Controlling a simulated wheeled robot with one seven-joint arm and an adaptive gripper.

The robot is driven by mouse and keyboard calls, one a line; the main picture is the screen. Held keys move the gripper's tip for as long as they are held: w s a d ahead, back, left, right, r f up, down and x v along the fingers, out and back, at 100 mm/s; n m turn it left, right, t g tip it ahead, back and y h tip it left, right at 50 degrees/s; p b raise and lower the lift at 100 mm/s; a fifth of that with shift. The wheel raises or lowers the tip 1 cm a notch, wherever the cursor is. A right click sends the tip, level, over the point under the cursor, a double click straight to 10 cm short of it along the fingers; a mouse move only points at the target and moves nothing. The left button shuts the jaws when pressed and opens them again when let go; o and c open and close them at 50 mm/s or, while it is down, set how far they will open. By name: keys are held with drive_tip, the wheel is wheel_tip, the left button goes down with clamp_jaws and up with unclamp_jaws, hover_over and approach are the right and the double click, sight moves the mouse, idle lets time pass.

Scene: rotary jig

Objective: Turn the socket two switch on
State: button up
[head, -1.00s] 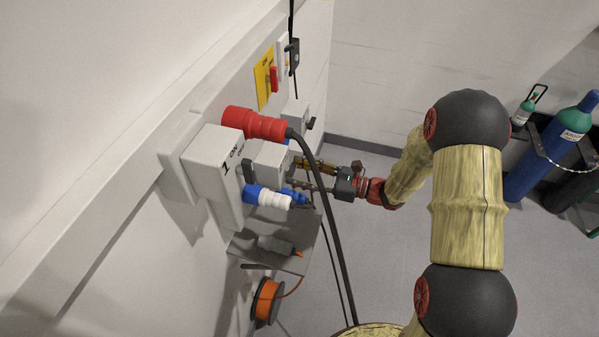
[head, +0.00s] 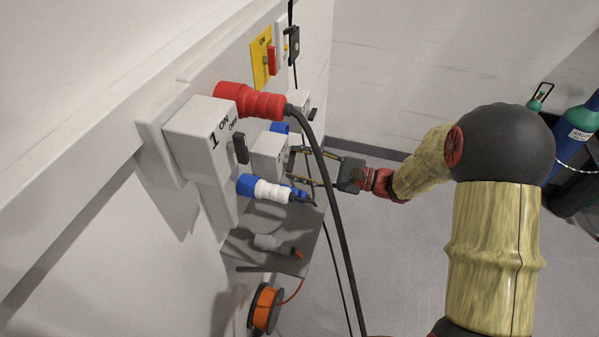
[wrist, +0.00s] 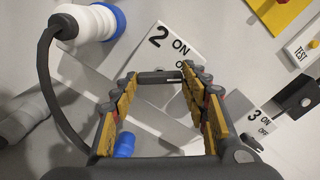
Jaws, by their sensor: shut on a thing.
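The socket two switch box (head: 268,152) is a light grey box on the wall panel. It also shows in the wrist view, marked "2 ON" (wrist: 168,40), with the second word partly covered. Its dark switch handle (wrist: 158,77) lies crosswise in the wrist picture, just below the lettering. My gripper (wrist: 160,84) has its two yellow fingers on either side of this handle, with the tips against its ends. In the head view my gripper (head: 290,165) reaches the box's front from the right. I cannot tell the handle's exact turn.
Box one (head: 205,140) stands nearer, with its black handle (head: 240,148). A red plug (head: 250,101) with a hanging black cable (head: 335,215) and a blue-white plug (head: 265,188) are close by. Box three's handle (wrist: 250,145) is right in the wrist view. Open floor lies right of my gripper.

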drive_tip(key=n+b, duration=1)
drive_tip(key=b, duration=0.4)
drive_tip(key=shift+f, duration=0.15)
drive_tip(key=shift+b, duration=0.4)
drive_tip(key=o, duration=1.2)
drive_tip(key=shift+c, duration=0.2)
drive_tip(key=v, duration=1.2)
